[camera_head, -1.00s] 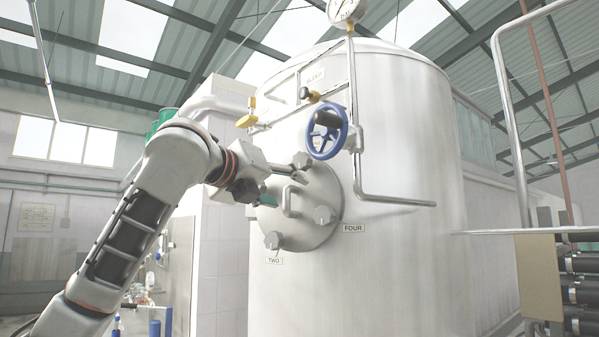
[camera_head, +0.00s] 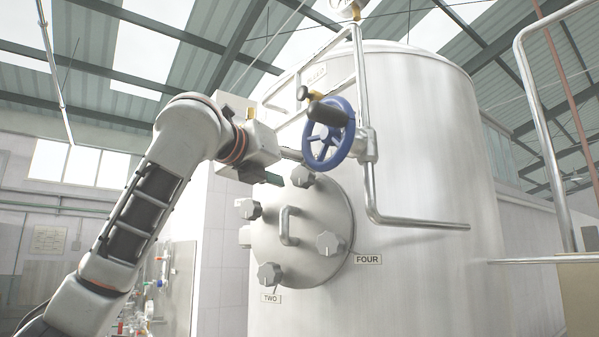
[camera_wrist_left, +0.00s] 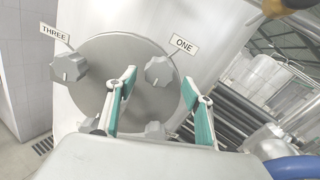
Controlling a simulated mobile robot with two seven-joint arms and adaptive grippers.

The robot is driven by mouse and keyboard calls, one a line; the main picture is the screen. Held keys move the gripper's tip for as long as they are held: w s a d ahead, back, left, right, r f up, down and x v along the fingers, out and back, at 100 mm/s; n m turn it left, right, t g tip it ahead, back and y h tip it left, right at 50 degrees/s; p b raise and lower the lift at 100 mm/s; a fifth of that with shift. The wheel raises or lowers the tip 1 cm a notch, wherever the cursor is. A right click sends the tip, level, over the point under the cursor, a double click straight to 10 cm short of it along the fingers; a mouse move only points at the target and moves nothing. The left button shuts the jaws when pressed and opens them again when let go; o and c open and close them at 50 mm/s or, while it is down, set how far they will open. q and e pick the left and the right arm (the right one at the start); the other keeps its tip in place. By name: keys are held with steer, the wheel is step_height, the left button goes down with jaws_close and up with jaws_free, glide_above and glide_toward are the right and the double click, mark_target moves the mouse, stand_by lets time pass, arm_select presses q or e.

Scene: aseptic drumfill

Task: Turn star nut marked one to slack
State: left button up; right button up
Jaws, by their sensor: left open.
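The star nut marked one (camera_wrist_left: 158,71) is a grey lobed knob near the rim of a round metal cover, beside its ONE label (camera_wrist_left: 182,45) in the left wrist view. My left gripper (camera_wrist_left: 159,82) is open and empty. Its teal-padded fingertips appear on either side of that nut in the picture; how far short of it they are is hard to tell. In the head view the left gripper (camera_head: 272,178) is at the cover's upper left edge. I cannot tell which head-view nut is number one. My right gripper is not in view.
The cover (camera_head: 305,215) has a central handle (camera_head: 286,226) and other nuts marked three (camera_wrist_left: 69,67), two (camera_head: 270,274) and four (camera_head: 327,243). A blue handwheel (camera_head: 329,133) and a bent pipe (camera_head: 372,200) stand close above and right of my gripper, on the tank (camera_head: 430,150).

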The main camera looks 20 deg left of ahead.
mark_target(299, 176)
arm_select(q)
steer(key=x, duration=0.2)
steer(key=shift+w+f, duration=0.1)
steer(key=shift+w, duration=0.3)
steer(key=shift+w+d+p, duration=0.1)
steer(key=shift+w+p, duration=0.15)
steer(key=shift+p, duration=0.1)
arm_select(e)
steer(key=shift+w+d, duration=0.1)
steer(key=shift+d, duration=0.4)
arm_select(q)
steer(key=c, duration=1.1)
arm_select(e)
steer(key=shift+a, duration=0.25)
